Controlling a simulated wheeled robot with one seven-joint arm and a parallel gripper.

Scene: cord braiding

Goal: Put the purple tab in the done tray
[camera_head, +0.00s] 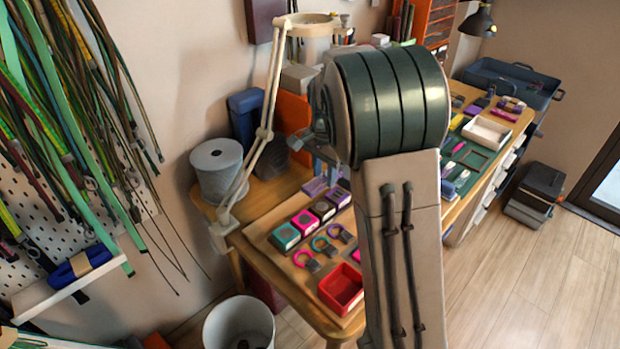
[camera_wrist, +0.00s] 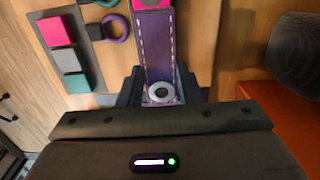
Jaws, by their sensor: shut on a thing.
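The purple tab (camera_wrist: 155,45) has pale stitched edges and a round grey snap near its lower end. In the wrist view it lies between the dark fingers of my gripper (camera_wrist: 160,92), which is shut on it. Its far end overlaps or meets a pink piece (camera_wrist: 151,5); I cannot tell if they touch. In the head view a purple piece (camera_head: 315,187) shows left of my arm, which hides most of the gripper. A red tray (camera_head: 341,289) stands at the near table edge and a white tray (camera_head: 487,134) farther right; no label tells which is the done tray.
Pink, grey and teal blocks sit in a row on a grey strip (camera_wrist: 88,50), beside ring-ended tabs (camera_wrist: 117,27). An orange panel (camera_wrist: 280,130) and dark rounded object (camera_wrist: 296,50) are close on the right. A lamp arm (camera_head: 262,130) rises at the table's left.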

